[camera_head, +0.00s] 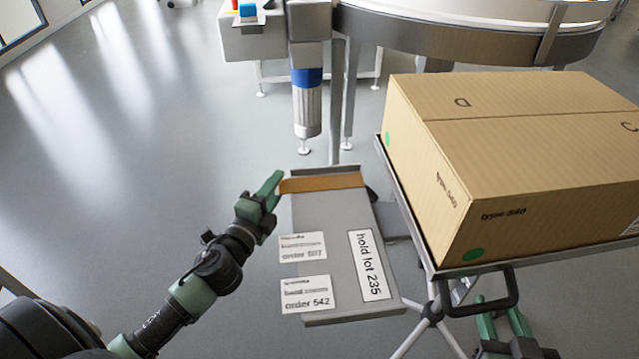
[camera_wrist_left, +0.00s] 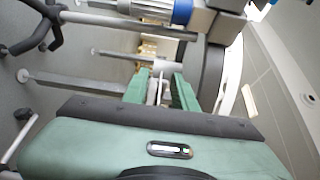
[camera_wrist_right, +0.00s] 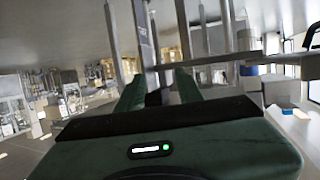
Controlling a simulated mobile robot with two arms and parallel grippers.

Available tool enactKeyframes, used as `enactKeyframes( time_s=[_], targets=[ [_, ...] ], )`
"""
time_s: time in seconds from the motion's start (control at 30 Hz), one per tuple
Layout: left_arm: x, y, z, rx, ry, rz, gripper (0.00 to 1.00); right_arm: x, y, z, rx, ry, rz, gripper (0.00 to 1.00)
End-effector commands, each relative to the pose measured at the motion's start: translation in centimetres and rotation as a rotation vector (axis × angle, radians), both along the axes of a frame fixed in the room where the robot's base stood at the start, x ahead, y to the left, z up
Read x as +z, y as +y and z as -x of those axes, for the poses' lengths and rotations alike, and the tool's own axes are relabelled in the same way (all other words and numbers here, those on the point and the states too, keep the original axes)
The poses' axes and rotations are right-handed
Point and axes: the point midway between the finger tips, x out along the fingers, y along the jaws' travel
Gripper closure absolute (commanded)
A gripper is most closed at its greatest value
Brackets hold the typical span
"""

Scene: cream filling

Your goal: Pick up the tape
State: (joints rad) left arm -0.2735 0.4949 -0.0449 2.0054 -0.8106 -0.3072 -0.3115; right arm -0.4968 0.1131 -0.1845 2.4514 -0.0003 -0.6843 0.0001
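A brown strip (camera_head: 322,184), which looks like the tape, lies across the far end of a grey board or shelf (camera_head: 345,215). My left gripper (camera_head: 274,188) is at the strip's left end, very close to it; I cannot tell whether they touch. In the left wrist view its fingers (camera_wrist_left: 160,90) stand apart, and no tape shows clearly between them. My right gripper (camera_head: 503,322) is at the bottom right, below the cart's handle and away from the strip. Its fingers (camera_wrist_right: 158,92) are apart and empty in the right wrist view.
White labels, such as "hold lot 235" (camera_head: 370,265), lie on the grey board. A large cardboard box (camera_head: 520,150) sits on a metal cart on the right, with a dark handle (camera_head: 482,300). A machine with a round table (camera_head: 460,35) stands behind. The floor on the left is clear.

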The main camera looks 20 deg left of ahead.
Motion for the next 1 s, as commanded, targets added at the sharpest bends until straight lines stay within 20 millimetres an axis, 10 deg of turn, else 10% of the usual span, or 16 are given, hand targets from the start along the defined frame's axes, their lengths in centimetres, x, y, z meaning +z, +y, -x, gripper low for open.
enactKeyframes(
  time_s=[0.13, 0.27, 1.0],
  targets=[
    [0.0, 0.0, 0.0, 0.0, 0.001, 0.0, 0.73, 0.0, 0.0, 0.0, 0.0, -0.001, 0.0, 0.64],
    [0.0, 0.0, 0.0, 0.0, 0.001, 0.0, 1.0, 0.0, 0.0, 0.0, 0.0, -0.001, 0.0, 0.64],
    [1.6, 0.0, 0.0, -0.001, 0.0, -0.001, 1.0, -3.0, -0.9, 1.9, -0.012, 0.178, 0.041, 0.64]
  ],
)
